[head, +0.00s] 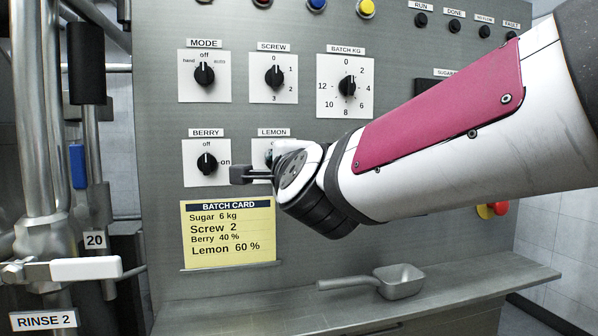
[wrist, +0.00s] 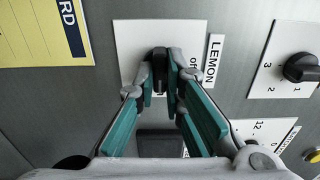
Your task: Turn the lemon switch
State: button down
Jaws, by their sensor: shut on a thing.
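The lemon switch has a white plate, mostly hidden by my arm in the head view, under a LEMON label (head: 273,132). In the wrist view its black knob (wrist: 159,58) sits between my fingertips. The knob's long side runs up and down in that view; I cannot tell where its pointer aims. Part of the word "off" shows beside it, towards the LEMON label (wrist: 212,57). My gripper (wrist: 160,80), with teal finger pads, is shut on the knob. In the head view my gripper's fingers are largely hidden behind my wrist.
The berry switch (head: 207,163) is close on the left. The mode (head: 204,74), screw (head: 274,76) and batch dials (head: 347,86) are above. A yellow batch card (head: 228,232) reads Lemon 60 %. A metal scoop (head: 397,281) lies on the shelf (head: 250,312) below.

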dwell(0.4)
jog(key=c, duration=1.7)
grip_release()
jog(key=v, duration=1.2)
